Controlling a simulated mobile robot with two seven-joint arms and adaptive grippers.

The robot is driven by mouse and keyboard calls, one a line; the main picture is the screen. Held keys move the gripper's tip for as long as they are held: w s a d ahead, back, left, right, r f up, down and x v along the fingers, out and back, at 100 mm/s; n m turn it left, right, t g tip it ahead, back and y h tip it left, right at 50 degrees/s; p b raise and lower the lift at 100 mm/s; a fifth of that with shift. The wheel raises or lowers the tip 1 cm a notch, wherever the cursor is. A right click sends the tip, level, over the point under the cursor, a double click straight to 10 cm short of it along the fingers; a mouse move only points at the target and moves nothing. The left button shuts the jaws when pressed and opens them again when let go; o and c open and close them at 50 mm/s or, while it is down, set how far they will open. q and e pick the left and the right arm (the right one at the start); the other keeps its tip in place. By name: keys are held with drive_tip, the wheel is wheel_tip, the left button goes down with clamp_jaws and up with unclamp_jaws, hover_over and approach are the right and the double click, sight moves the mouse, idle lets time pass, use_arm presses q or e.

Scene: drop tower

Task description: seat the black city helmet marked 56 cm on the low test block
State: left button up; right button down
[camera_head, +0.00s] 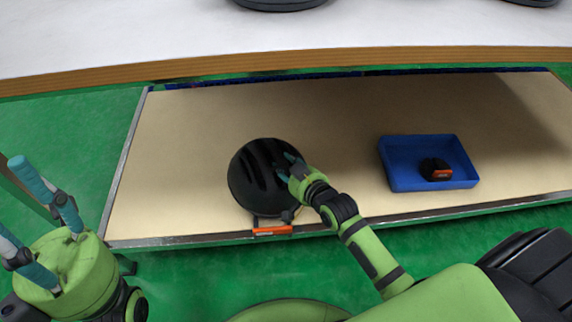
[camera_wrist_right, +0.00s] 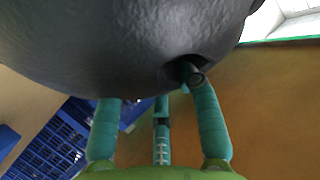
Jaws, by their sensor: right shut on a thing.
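A black vented helmet (camera_head: 250,188) is at the near edge of a tan bench, left of centre. An orange tag (camera_head: 272,231) with pale marks too small to read shows at its near side. My right gripper (camera_head: 291,170) is shut on the helmet at its right side. In the right wrist view the dark shell (camera_wrist_right: 110,45) fills the top, with a teal fingertip at a vent hole. Whether the helmet touches the bench is unclear. My left gripper (camera_head: 12,200) is at the far left, fingers apart and empty. I cannot make out the low test block.
A blue tray (camera_head: 398,183) on the bench's right side holds a small black thing with an orange tag (camera_head: 441,174). The tan bench (camera_head: 190,130) is clear around the helmet. A white surface (camera_head: 150,35) with dark round bases lies beyond a wooden edge.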

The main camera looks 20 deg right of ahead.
drive_tip(key=shift+s+a+f+g, duration=0.1)
drive_tip(key=shift+s+f+g, duration=0.15)
drive_tip(key=shift+f, duration=0.3)
drive_tip(key=shift+s+f+g, duration=0.15)
drive_tip(key=shift+s+f, duration=0.05)
drive_tip(key=shift+f, duration=0.3)
drive_tip(key=c, duration=0.9)
unclamp_jaws()
drive_tip(key=shift+o, duration=0.7)
drive_tip(key=shift+f, duration=0.1)
drive_tip(key=c, duration=0.3)
